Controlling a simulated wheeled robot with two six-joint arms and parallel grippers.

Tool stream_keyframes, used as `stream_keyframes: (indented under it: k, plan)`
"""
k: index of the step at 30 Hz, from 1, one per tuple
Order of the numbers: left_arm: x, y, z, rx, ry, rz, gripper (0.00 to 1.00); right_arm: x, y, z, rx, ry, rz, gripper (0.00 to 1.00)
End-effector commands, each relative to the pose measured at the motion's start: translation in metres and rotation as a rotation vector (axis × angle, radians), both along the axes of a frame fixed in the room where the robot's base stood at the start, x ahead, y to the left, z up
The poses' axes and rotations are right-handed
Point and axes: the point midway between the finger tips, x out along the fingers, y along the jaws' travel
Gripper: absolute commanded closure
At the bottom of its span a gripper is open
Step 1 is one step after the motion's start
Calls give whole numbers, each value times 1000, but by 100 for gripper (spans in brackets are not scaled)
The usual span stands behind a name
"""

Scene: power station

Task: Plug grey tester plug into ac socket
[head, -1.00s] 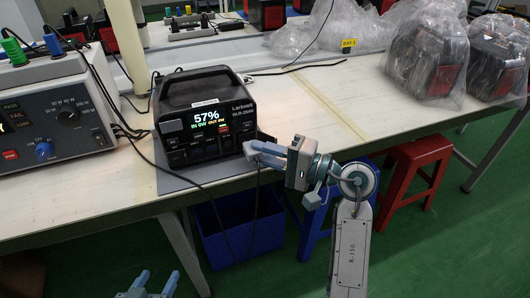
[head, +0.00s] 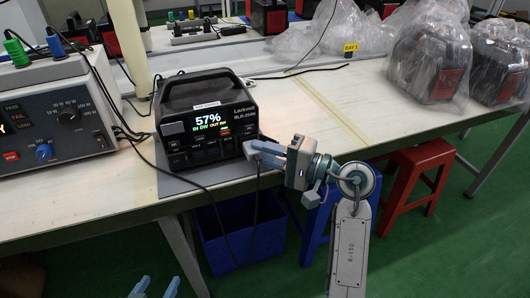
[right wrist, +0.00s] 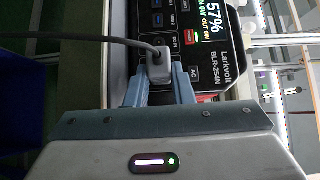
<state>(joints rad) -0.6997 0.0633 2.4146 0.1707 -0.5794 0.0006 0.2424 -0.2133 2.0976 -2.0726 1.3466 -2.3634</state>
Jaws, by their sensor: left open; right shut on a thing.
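The grey tester plug (right wrist: 158,66) is between the fingertips of my right gripper (right wrist: 158,90), seen in the right wrist view. The plug is at the front panel of the black power station (head: 180,97), beside a label reading AC (right wrist: 195,74). The ac socket itself is hidden by the plug and fingers, and I cannot tell how deep the plug sits. My right gripper also shows in the head view (head: 255,150), shut on the plug at the station's lower right front. My left gripper (head: 155,288) is open and empty at the bottom edge, below the table.
The power station stands on a grey mat (head: 172,184) near the table's front edge. A tester box (head: 85,120) with cables is at left. Bagged stations (head: 425,60) stand at right. A blue bin (head: 225,235) and a red stool (head: 415,165) are below the table.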

Motion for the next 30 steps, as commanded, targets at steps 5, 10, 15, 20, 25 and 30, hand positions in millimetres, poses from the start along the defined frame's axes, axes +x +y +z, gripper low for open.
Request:
stream_keyframes:
  k: [5,10,15,20,25,30]
  plan:
    - [0,0,-1,0,0,0,42,1,0,0,1,0,0,100]
    - [0,0,-3,0,0,0,42,3,1,0,1,0,0,100]
    - [0,0,-3,0,0,0,42,4,1,0,1,0,0,63]
    - [0,0,-3,0,0,0,42,4,1,0,0,0,0,53]
    - [0,0,-3,0,0,0,42,4,1,0,0,0,0,53]
    - [0,0,-4,0,0,0,42,0,-7,-1,-2,0,-1,53]
